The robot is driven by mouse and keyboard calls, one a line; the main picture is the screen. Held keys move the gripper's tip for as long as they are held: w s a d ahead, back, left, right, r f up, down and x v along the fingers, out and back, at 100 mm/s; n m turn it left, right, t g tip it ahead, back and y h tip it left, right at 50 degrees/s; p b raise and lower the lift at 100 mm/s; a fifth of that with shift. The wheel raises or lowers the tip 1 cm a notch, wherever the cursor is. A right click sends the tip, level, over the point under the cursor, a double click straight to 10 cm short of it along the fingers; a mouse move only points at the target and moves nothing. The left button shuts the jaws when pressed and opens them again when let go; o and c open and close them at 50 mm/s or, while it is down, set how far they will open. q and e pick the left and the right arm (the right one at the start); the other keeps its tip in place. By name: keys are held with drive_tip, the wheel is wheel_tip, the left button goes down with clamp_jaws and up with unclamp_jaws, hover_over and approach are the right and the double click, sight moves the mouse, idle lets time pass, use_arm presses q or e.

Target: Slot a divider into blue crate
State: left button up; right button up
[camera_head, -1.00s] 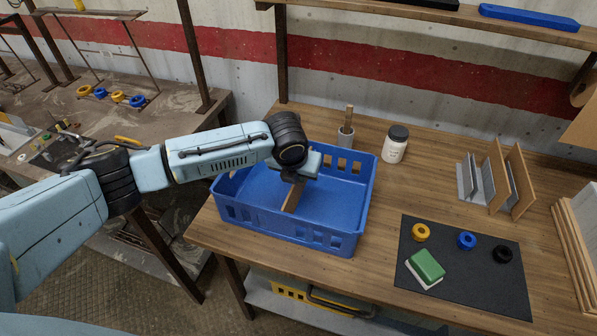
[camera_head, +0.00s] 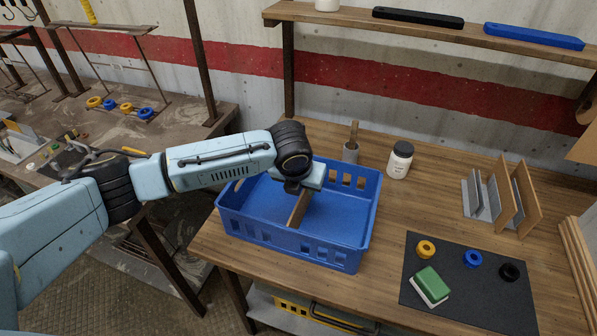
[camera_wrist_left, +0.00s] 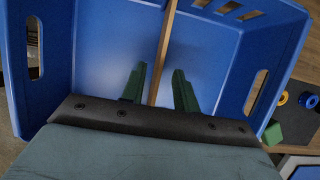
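The blue crate (camera_head: 262,232) stands near the left end of the wooden table. A thin wooden divider (camera_head: 299,211) stands on edge inside it, near the crate's middle; the arm hides its far part. My left gripper (camera_wrist_left: 159,85) is above the crate, pointing down. In the left wrist view its two green fingers are apart, with the divider (camera_wrist_left: 163,45) between them and a gap on each side. In the head view the wrist hides the fingers. Whether the divider's ends sit in slots cannot be seen. My right gripper is in neither view.
A rack (camera_head: 482,214) with upright panels stands on the right. A dark mat (camera_head: 455,305) holds coloured rings and a green-and-white block. A shelf (camera_head: 440,35) runs above the back.

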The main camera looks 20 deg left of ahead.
use_arm(q)
drive_tip(key=v, duration=1.1)
drive_tip(key=shift+p, duration=0.3)
drive_tip(key=s+d+f+n+h, duration=0.4)
drive_tip(key=s+d+f+n, duration=0.35)
drive_tip(key=s+n, duration=0.45)
drive_tip(key=s+a+f+n+g+y, duration=0.15)
drive_tip(key=s+a+f+n, duration=0.25)
drive_tip(key=s+a+n, duration=0.55)
drive_tip(key=s+a+f+n+y, duration=0.35)
drive_tip(key=s+a+n, duration=0.2)
drive_tip(key=n, duration=0.75)
wheel_tip(320, 180, down, 26)
drive_tip(key=s+d+h+b, duration=0.1)
drive_tip(key=s+b, duration=0.1)
drive_tip(key=b, duration=0.1)
drive_tip(key=s+a+f+g+b, duration=0.2)
drive_tip(key=s+f, duration=1.4)
drive_tip(key=f, duration=0.2)
drive_tip(key=shift+s+a+f, duration=0.15)
drive_tip(key=shift+s+a, duration=0.2)
